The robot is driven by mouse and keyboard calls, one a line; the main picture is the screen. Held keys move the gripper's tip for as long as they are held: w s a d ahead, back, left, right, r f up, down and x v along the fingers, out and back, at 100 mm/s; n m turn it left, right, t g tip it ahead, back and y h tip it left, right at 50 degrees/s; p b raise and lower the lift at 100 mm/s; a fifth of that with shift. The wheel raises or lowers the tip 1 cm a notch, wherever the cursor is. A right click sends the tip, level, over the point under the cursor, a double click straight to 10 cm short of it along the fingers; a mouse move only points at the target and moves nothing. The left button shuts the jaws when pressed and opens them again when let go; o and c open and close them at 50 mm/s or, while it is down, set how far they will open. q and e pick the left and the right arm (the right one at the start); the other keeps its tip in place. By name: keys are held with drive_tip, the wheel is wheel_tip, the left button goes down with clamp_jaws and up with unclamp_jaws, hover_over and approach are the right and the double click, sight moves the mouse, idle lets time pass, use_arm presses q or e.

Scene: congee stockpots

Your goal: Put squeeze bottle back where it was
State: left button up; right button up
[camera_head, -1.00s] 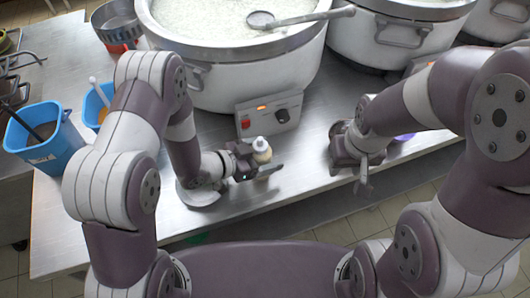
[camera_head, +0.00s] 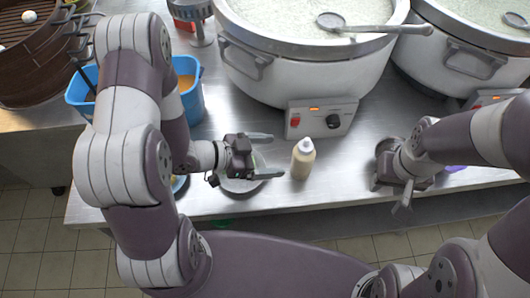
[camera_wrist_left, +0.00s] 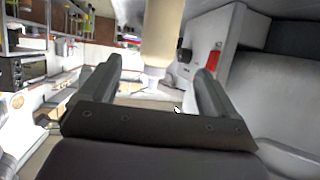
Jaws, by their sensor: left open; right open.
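The squeeze bottle (camera_head: 303,160), tan with a pale cap, stands upright on the steel table in front of the big pot's control box. My left gripper (camera_head: 276,156) is open and empty just left of the bottle, its fingers pointing toward it with a small gap. In the left wrist view the bottle (camera_wrist_left: 162,35) shows beyond and between the open fingertips (camera_wrist_left: 158,70). My right gripper (camera_head: 403,200) is open and empty near the table's front edge, well right of the bottle.
The large congee pot (camera_head: 290,75) with a ladle (camera_head: 370,27) across its rim stands behind; a second pot (camera_head: 460,65) is at right. A blue container (camera_head: 188,100) and a round dish (camera_head: 243,184) lie left. Clear steel table (camera_head: 345,165) lies right of the bottle.

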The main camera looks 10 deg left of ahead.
use_arm(q)
drive_tip(key=w+a+y, duration=0.1)
drive_tip(key=w+a+n+y, duration=0.1)
drive_tip(key=a+y, duration=0.1)
drive_tip(key=w+a+y, duration=0.2)
drive_tip(key=shift+f+n+t, duration=0.3)
drive_tip(key=shift+f+n, duration=0.1)
drive_tip(key=s+a+r+n+g+y, duration=0.1)
drive_tip(key=a+r+n+g+y, duration=0.1)
drive_tip(key=a+r+n+y, duration=0.35)
drive_tip(key=s+r+n+g+y, duration=0.1)
drive_tip(key=s+r+n+g, duration=0.1)
drive_tip(key=s+n, duration=0.3)
drive_tip(key=s+g, duration=0.1)
drive_tip(key=s, duration=0.2)
drive_tip(key=shift+s+d, duration=0.15)
drive_tip(key=shift+d, duration=0.1)
drive_tip(key=shift+y, duration=0.25)
